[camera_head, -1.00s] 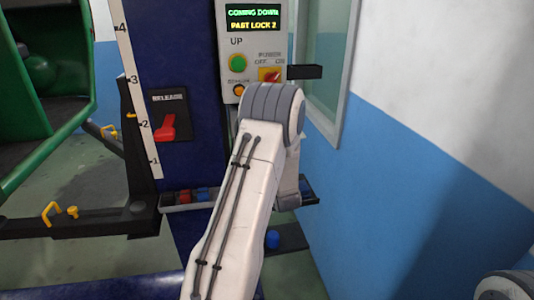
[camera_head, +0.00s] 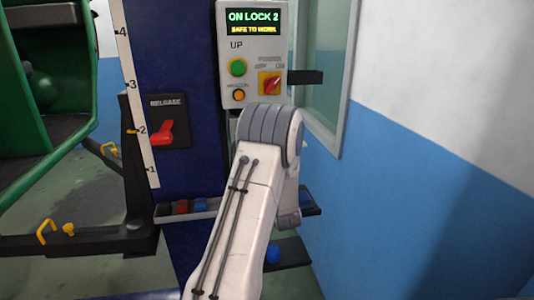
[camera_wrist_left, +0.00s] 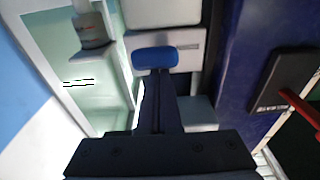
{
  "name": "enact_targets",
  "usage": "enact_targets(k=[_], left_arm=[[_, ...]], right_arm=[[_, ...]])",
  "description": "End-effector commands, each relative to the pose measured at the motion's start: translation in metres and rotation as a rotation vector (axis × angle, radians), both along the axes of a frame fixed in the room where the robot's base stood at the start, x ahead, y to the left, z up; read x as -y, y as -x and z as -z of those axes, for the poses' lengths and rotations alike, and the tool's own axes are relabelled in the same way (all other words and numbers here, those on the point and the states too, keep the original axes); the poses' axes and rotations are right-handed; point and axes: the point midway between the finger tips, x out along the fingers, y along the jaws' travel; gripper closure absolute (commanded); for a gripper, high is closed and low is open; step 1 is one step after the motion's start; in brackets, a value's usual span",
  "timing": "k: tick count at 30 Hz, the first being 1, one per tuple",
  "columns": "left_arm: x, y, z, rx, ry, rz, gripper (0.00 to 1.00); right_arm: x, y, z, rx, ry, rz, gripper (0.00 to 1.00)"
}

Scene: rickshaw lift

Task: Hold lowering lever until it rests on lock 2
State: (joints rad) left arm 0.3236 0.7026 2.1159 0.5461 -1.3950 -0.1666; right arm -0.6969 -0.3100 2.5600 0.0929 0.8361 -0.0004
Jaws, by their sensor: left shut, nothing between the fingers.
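The lift's control panel (camera_head: 226,65) has a display (camera_head: 254,22) reading "ON LOCK 2" and "SAFE TO WORK". A yellow pointer (camera_head: 137,131) stands level with the 2 on the white scale (camera_head: 135,85). In the left wrist view, my left gripper (camera_wrist_left: 158,82) is shut and empty. A blue grip (camera_wrist_left: 155,58), apparently the lowering lever's, shows at its fingertips; I cannot tell whether they touch. In the head view my own forearm hides the left gripper and this lever. My right gripper is out of view.
A red release lever (camera_head: 162,134) sits on a black plate on the blue column (camera_head: 185,70). A dark lift arm with yellow hooks (camera_head: 68,229) extends at the left, below a green vehicle body (camera_head: 72,155). A wall (camera_head: 420,190) stands at the right.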

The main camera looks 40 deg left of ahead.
Motion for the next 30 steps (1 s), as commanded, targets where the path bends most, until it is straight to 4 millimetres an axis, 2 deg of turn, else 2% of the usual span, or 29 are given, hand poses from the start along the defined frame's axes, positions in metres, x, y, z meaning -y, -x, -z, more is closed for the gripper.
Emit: enact_targets(k=[5,7,9,18,23,30], left_arm=[[0.01,0.004,-0.037,0.001,0.0,0.003,1.0],[0.023,0.013,-0.026,-0.004,0.003,0.006,1.0],[0.035,0.025,-0.025,-0.005,0.001,0.007,1.0],[0.075,0.062,-0.022,0.0,0.0,0.001,1.0],[0.083,0.069,-0.022,-0.001,-0.001,0.0,1.0],[0.084,0.07,-0.023,0.001,-0.001,-0.001,1.0]], right_arm=[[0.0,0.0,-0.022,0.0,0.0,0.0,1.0],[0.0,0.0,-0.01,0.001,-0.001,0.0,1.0],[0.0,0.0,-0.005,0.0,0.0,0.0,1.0],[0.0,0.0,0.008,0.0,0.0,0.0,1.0],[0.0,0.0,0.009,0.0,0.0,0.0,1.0],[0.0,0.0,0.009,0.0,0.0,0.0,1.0]])
